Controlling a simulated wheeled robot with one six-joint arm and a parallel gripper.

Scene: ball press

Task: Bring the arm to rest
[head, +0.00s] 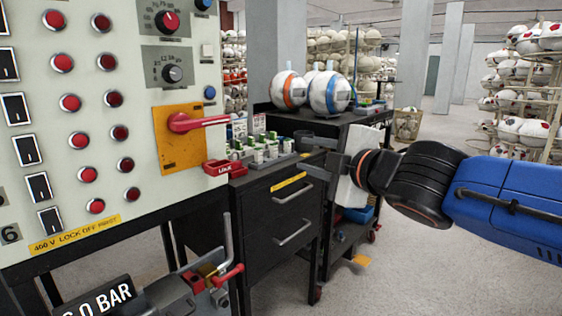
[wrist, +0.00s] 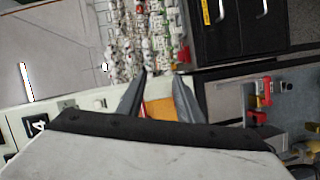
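My blue and black arm (head: 500,195) reaches in from the right in the head view. My gripper (head: 304,154) points left, in front of the dark drawer cabinet and toward the control panel (head: 60,140). Its two fingers stand apart with nothing visible between them. In the wrist view my gripper (wrist: 161,77) also shows a gap, with the panel's orange plate (wrist: 158,108) beyond it. In the head view the plate carries a red lever handle (head: 195,122), turned roughly level. The gripper appears clear of the panel and handle.
A dark drawer cabinet (head: 290,215) stands beside the panel, with several small bottles (head: 262,150) on top. Two balls (head: 328,93) sit on the bench behind. A metal fixture with a red clamp (head: 222,278) is at the front. Ball racks (head: 520,80) stand at the right.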

